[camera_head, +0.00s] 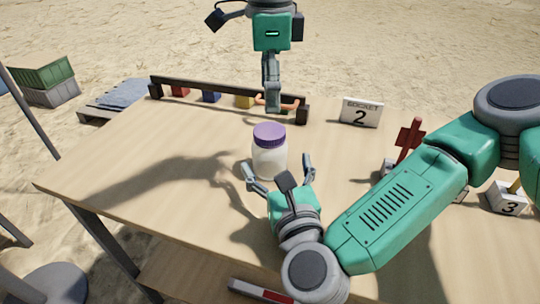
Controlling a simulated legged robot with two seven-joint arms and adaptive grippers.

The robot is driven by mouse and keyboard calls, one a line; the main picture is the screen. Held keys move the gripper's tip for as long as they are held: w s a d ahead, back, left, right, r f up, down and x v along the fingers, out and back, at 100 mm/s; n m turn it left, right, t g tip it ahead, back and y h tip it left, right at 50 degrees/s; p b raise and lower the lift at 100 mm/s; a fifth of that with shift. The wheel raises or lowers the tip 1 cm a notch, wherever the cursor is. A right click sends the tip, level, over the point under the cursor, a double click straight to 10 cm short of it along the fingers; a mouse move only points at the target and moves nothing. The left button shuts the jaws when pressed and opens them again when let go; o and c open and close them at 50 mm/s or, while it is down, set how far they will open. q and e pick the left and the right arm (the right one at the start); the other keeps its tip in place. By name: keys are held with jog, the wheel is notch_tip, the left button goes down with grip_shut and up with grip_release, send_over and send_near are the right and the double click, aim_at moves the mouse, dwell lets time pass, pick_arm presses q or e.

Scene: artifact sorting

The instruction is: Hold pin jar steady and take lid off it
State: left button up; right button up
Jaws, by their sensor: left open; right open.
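The pin jar (268,158) stands upright on the table, a pale jar with a purple lid (269,134) on it. My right gripper (277,166) is open at the jar's near side. One finger is beside the jar's lower left and the other is to its right, with a gap visible on the right. My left gripper (271,102) is open above the back of the table, behind the jar and higher, pointing down. Its fingers overlap in this view, so the gap between them is hidden. It appears clear of the lid.
A dark rail (222,92) with red, blue and yellow blocks runs along the back, with an orange handle near its right end. A sign marked 2 (360,112) and a red post (409,138) stand to the right. The table's left side (140,165) is clear.

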aim_at(270, 130)
jog(key=shift+x, duration=2.8)
jog(key=shift+s, duration=0.1)
grip_shut()
pick_arm(q)
jog(key=m, duration=0.6)
jog(key=shift+s, duration=0.15)
jog(key=m, duration=0.5)
jog(key=shift+d+f, duration=0.1)
jog(key=m, duration=0.4)
jog(key=shift+m, duration=0.4)
jog(key=m, duration=0.6)
jog(key=shift+m, duration=0.3)
jog(key=shift+f, duration=3.9)
jog(key=shift+c, duration=0.4)
